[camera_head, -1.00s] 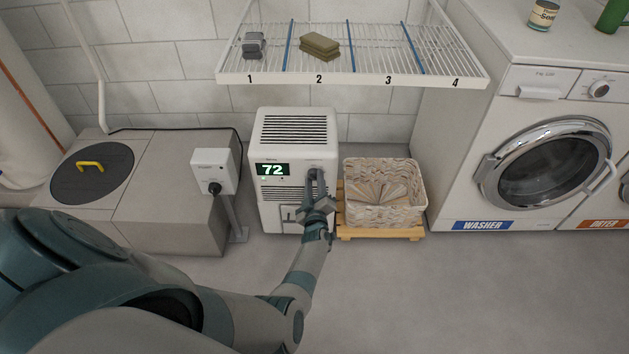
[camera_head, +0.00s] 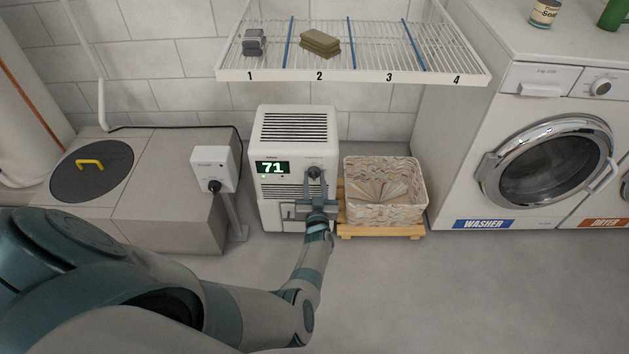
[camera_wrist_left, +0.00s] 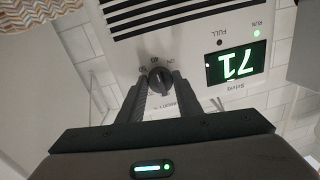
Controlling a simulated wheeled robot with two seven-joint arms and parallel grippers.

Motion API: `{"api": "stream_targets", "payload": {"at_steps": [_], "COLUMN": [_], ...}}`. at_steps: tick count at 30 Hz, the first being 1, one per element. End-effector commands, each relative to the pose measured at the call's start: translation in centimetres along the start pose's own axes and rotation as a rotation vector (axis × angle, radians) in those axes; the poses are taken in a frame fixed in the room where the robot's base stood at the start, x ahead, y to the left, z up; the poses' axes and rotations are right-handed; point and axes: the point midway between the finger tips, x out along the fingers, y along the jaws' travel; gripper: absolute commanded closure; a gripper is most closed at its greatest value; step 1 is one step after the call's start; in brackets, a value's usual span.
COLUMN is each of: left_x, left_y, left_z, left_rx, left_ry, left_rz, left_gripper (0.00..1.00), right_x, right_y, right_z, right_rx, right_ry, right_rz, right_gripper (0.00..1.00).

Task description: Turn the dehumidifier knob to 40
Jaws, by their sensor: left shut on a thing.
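The white dehumidifier (camera_head: 294,125) stands against the back wall, and its green display (camera_head: 272,168) reads 71. In the left wrist view the display (camera_wrist_left: 236,62) shows upside down. The dark round knob (camera_wrist_left: 160,80) sits between the fingertips of my left gripper (camera_wrist_left: 159,86), which is shut on it. The marks 50 and 40 show beside the knob; its pointer is too small to read surely. In the head view my left gripper (camera_head: 315,181) reaches up to the knob (camera_head: 314,172) and partly covers the panel. My right gripper is not in view.
A wicker basket (camera_head: 384,215) on a wooden pallet stands close to the right of the dehumidifier. A grey outlet post (camera_head: 234,215) stands to the left. A wire shelf (camera_head: 370,78) hangs above. A washer (camera_head: 490,120) is at right.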

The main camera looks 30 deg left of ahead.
Motion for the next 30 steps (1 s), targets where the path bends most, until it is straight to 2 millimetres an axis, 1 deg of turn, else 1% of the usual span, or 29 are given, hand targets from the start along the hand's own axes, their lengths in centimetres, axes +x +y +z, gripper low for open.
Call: {"api": "stream_targets", "payload": {"at_steps": [4,9,20,21,22,23,30], "left_x": [-0.03,-0.03,-0.03,-0.02,-0.02,-0.02,-0.01], "left_y": [0.05,0.04,0.03,0.02,0.02,0.02,-0.01], "left_z": [0.09,0.07,0.07,0.06,0.06,0.06,0.04], "left_rx": [0.057,0.086,0.089,0.089,0.089,0.089,0.089], "left_ry": [0.003,0.005,0.005,0.005,0.005,0.005,0.006], "left_rz": [0.0,0.0,0.0,0.0,0.0,0.0,-0.001], "left_gripper": [0.91,0.91,0.91,0.61,0.54,0.5,0.5], "right_x": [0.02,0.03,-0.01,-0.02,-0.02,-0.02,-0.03], "right_y": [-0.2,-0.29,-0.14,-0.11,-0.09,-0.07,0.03], "right_z": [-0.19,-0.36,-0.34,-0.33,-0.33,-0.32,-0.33], "right_rx": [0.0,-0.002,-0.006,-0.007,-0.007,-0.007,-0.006], "right_ry": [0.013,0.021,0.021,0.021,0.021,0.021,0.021], "right_rz": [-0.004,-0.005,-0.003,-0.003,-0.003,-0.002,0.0], "right_gripper": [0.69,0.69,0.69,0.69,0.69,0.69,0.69]}}
